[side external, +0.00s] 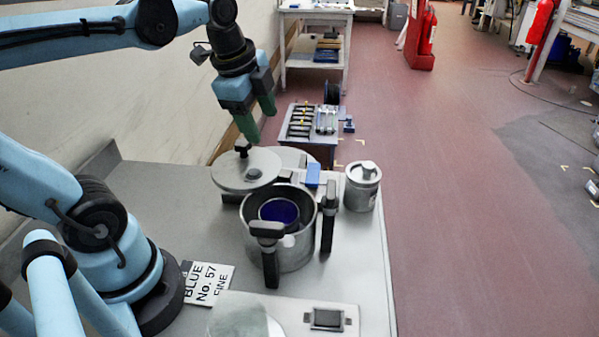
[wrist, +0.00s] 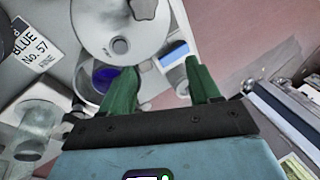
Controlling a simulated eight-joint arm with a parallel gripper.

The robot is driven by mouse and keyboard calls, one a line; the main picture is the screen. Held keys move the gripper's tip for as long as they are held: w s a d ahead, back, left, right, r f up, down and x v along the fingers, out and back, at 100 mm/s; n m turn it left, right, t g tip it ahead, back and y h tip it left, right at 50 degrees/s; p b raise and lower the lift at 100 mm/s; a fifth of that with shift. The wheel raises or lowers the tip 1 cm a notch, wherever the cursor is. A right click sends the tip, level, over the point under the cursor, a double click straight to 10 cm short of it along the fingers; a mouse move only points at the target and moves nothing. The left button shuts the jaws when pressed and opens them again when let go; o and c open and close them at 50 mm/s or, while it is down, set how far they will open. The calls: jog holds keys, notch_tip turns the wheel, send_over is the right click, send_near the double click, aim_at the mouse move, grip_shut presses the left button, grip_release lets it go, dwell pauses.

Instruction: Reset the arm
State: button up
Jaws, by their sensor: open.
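My gripper (side external: 256,122) is in the upper middle of the side view, pointing down with its green fingers apart and nothing between them. It is above a round grey lid (side external: 228,178) with a black knob, apart from the knob as far as I can tell. In the wrist view my gripper (wrist: 161,70) shows its two fingers spread, with the lid (wrist: 92,25) at the top. My arm is bent, its upper link reaching in from the upper left.
A metal pot (side external: 292,255) with black handles holds a blue-lined vessel (side external: 279,211). A lidded can (side external: 362,190) stands to its right. A "BLUE No. 57" card (side external: 207,283) lies on the grey bench (side external: 165,205). A tool tray (side external: 312,121) is behind. Open red floor lies right.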

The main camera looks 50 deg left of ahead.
jog(key=d+f+n+t, duration=0.1)
jog(key=n, duration=0.2)
jog(key=d+f+n+t, duration=0.1)
jog(key=d+f+n, duration=0.1)
jog(key=n, duration=0.1)
jog(key=d+f+n, duration=0.1)
jog(key=n, duration=0.2)
jog(key=shift+s+d+f+n+t, duration=0.15)
jog(key=shift+s+f+n+t, duration=0.15)
jog(key=shift+t, duration=0.1)
jog(key=n, duration=0.1)
jog(key=d+f+n, duration=0.1)
jog(key=shift+s+n+t+h, duration=0.1)
jog(key=shift+n+t+h, duration=0.2)
jog(key=shift+n+t, duration=0.1)
jog(key=shift+o, duration=0.5)
